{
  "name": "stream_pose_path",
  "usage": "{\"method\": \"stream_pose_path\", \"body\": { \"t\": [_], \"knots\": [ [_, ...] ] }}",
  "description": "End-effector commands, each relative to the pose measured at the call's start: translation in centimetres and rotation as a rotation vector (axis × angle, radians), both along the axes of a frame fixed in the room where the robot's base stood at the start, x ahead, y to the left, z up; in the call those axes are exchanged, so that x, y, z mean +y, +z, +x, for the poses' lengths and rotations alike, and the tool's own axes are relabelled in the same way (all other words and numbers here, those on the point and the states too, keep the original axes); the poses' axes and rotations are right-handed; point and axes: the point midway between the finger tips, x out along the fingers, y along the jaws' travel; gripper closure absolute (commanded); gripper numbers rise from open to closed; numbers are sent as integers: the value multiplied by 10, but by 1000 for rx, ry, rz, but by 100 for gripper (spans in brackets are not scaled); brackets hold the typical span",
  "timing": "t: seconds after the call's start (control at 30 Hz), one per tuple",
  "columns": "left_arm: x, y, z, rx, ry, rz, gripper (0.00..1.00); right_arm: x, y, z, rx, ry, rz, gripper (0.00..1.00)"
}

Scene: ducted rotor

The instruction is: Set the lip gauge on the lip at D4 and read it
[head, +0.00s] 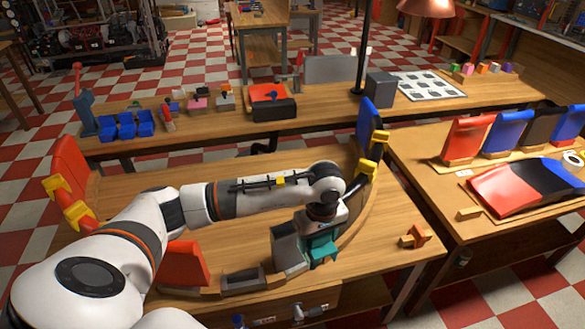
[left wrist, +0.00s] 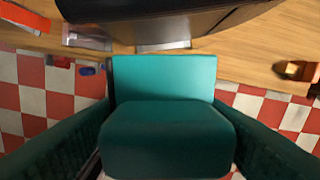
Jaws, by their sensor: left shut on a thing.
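My left gripper (head: 322,252) is at the near right part of the round wooden bench. In the left wrist view the gripper (left wrist: 165,140) is shut on a teal block, which I take to be the lip gauge (left wrist: 165,78). The gauge also shows in the head view (head: 321,246). It is close beside a dark grey upright duct segment (head: 288,247), seen as a black curved edge in the left wrist view (left wrist: 150,22). I cannot tell whether gauge and lip touch. No D4 mark or gauge reading is legible. My right gripper is out of view.
Red duct segments (head: 68,160) (head: 186,264) and a blue one (head: 367,118) stand around the bench, some with yellow clamps (head: 76,212). An orange-brown wooden piece (head: 416,236) lies to the right. The right table (head: 440,200) holds more coloured segments.

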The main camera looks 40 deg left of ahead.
Motion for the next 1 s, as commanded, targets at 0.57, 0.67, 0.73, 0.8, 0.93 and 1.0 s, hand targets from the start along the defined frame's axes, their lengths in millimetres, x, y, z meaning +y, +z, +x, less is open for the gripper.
{"method": "stream_pose_path", "body": {
  "t": [0.57, 0.67, 0.73, 0.8, 0.93, 1.0],
  "knots": [
    [78, 92, 51, -13, 1537, -34, 63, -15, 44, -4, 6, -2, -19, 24],
    [82, 96, 54, -9, 1641, -37, 63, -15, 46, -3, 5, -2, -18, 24],
    [84, 97, 54, -9, 1676, -38, 63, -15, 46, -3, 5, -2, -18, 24],
    [84, 98, 54, -8, 1688, -38, 63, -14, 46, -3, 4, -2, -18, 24],
    [84, 97, 54, -8, 1688, -38, 63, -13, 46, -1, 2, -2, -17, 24],
    [84, 97, 54, -8, 1687, -38, 63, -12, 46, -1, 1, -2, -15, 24]
  ]
}}
